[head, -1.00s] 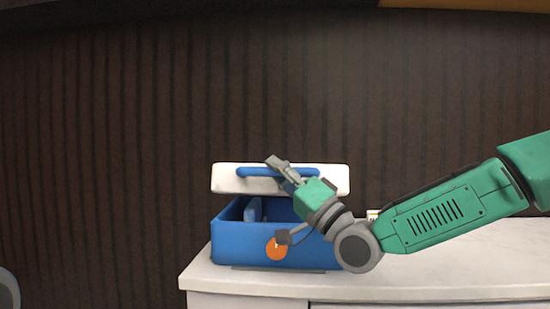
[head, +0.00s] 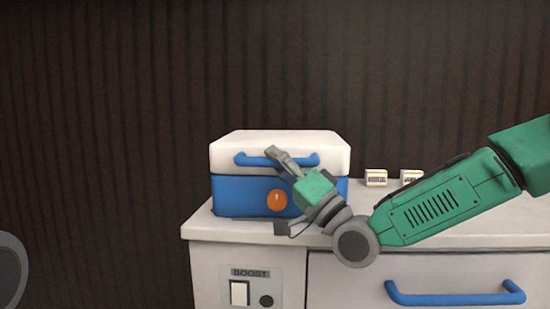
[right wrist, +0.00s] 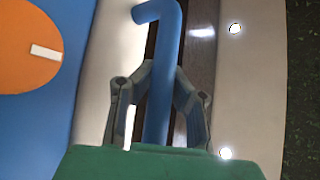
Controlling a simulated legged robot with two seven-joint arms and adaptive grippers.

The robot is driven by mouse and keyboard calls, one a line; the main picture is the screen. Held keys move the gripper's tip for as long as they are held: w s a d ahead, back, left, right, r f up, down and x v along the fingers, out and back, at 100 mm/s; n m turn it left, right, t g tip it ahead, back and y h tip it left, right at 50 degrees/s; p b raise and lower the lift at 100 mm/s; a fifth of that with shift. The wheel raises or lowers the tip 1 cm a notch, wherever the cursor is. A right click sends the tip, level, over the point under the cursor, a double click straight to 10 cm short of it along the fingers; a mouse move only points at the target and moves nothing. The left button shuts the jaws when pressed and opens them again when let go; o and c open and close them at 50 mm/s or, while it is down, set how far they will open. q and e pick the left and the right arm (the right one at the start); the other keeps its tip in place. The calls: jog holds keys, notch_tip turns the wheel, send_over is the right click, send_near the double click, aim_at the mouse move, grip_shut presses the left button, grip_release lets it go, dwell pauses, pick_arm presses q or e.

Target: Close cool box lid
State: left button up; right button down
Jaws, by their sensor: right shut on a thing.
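The cool box (head: 232,195) is blue with an orange round badge on its front and stands at the left end of the counter. Its white lid (head: 280,142) lies flat on top of the box, with no gap that I can see. A blue bar handle (head: 305,161) runs along the lid's front. My right gripper (head: 273,153) is shut on this handle. In the right wrist view the fingers (right wrist: 160,85) close around the blue handle (right wrist: 163,40). My left gripper is not in view.
The white counter (head: 440,232) has free room to the right of the box. Two small labelled blocks stand at the back, one at the left (head: 376,177). Below are a drawer with a blue handle (head: 455,297) and a BOOST switch panel (head: 250,288).

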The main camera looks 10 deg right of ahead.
jog(key=c, duration=1.4)
grip_release()
notch_tip(320, 180, down, 2)
jog(key=shift+w+g, duration=0.1)
jog(key=shift+g, duration=0.2)
jog(key=shift+c, duration=0.2)
jog(key=shift+w+r, duration=0.15)
jog(key=shift+r, duration=0.15)
jog(key=shift+d, duration=0.15)
jog(key=v, duration=1.2)
jog(key=shift+f, duration=0.15)
